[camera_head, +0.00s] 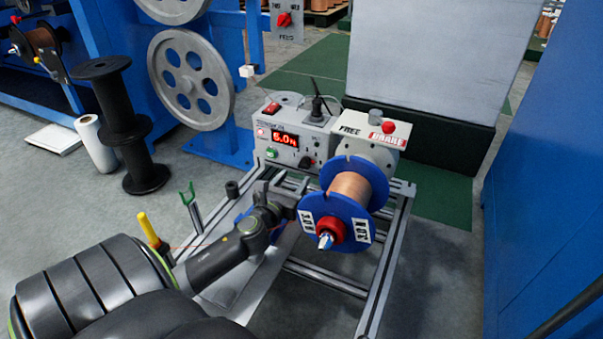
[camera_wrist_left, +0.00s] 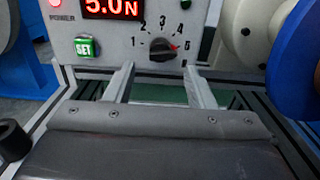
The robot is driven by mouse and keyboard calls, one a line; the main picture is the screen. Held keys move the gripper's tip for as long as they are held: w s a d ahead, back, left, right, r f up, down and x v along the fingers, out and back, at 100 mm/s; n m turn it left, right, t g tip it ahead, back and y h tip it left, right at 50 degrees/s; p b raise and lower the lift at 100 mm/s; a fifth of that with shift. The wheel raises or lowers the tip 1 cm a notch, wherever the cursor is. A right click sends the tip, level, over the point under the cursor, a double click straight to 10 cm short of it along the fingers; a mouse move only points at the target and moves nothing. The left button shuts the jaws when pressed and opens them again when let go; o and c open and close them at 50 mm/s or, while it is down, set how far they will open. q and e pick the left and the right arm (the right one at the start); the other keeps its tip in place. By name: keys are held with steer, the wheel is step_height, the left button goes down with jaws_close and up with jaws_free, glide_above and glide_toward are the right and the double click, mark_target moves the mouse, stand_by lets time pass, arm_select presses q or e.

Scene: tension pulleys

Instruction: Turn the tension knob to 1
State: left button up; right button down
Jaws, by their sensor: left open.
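The black tension knob (camera_wrist_left: 163,50) is on the grey control box front, within a dial numbered 1 to 5. Its red mark points right, toward 5. The knob also shows small in the head view (camera_head: 305,162). The red display (camera_wrist_left: 109,8) reads 5.0 N. My left gripper (camera_wrist_left: 158,80) is open and empty, its two fingers reaching toward the box just below the knob, one on each side. They do not close around the knob. In the head view the left gripper (camera_head: 281,184) is in front of the box, partly hidden by its own wrist.
A green SET button (camera_wrist_left: 86,46) is left of the knob. A green forked post (camera_head: 188,195) and yellow-handled tool (camera_head: 148,228) stand left of my arm.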

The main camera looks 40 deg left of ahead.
mark_target(302, 168)
arm_select(q)
steer(key=b+x, duration=0.1)
steer(key=x, duration=0.4)
steer(key=shift+w+a+b, duration=0.1)
steer(key=shift+w+b, duration=0.15)
steer(key=shift+b, duration=0.05)
steer(key=shift+c, duration=0.2)
steer(key=c, duration=0.8)
